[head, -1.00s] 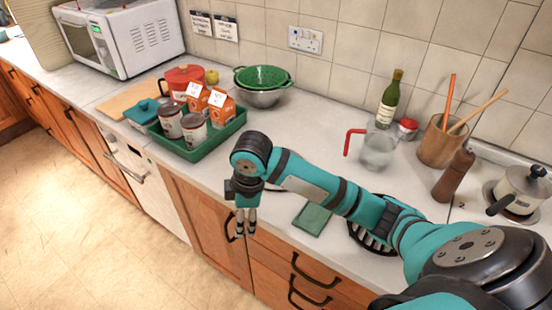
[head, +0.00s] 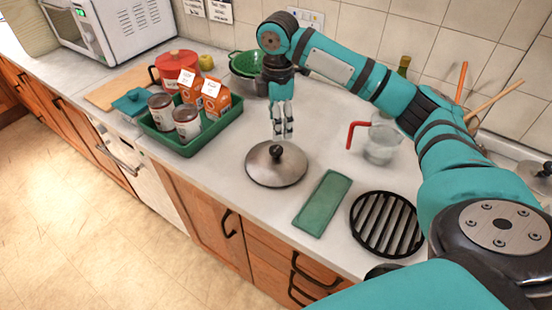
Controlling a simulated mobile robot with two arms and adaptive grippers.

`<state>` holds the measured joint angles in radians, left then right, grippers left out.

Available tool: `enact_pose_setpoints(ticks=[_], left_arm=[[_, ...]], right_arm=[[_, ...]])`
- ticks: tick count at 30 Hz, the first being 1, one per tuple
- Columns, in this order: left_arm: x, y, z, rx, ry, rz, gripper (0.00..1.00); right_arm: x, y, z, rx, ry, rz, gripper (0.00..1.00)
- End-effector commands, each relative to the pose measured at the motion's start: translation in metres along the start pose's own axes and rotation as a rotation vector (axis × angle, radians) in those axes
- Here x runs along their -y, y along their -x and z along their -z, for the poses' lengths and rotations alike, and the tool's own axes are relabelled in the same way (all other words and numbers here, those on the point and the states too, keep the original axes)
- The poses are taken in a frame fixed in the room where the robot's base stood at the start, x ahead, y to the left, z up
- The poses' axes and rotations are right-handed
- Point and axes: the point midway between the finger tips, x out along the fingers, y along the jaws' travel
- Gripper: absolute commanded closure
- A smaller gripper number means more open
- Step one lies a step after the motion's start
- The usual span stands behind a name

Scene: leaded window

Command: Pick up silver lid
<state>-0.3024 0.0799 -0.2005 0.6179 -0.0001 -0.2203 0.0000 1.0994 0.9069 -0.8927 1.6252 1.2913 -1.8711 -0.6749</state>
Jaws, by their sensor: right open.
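The silver lid (head: 262,172) lies flat on the worktop, right of the green tray. It is round, with a black knob (head: 277,152) on top. My right gripper (head: 283,134) is open and points down just above the knob, with nothing in its fingers. I cannot tell whether the fingertips touch the knob. My left gripper is not in view.
A green tray (head: 214,135) with tins and orange cartons is left of the lid. A flat green mat (head: 322,203) and a black round trivet (head: 386,224) lie to its right. A glass jug (head: 382,144) with a red handle stands behind. The worktop's front edge is close.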

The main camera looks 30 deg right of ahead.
Motion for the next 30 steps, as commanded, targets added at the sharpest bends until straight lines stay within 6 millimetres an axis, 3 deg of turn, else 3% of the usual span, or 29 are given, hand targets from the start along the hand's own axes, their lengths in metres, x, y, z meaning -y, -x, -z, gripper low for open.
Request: enact_pose_setpoints(ticks=[6,14,21,30], left_arm=[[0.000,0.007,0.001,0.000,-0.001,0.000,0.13],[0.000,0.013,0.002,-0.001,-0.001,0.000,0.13],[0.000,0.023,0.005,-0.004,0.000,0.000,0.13],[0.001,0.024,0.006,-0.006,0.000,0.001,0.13]], right_arm=[[0.000,-0.038,0.000,0.002,-0.002,0.002,0.37],[0.000,-0.057,0.001,0.001,-0.001,0.002,0.37],[0.001,-0.092,0.004,0.001,0.000,0.003,0.37],[0.000,-0.101,0.004,0.000,0.000,-0.002,0.37]])
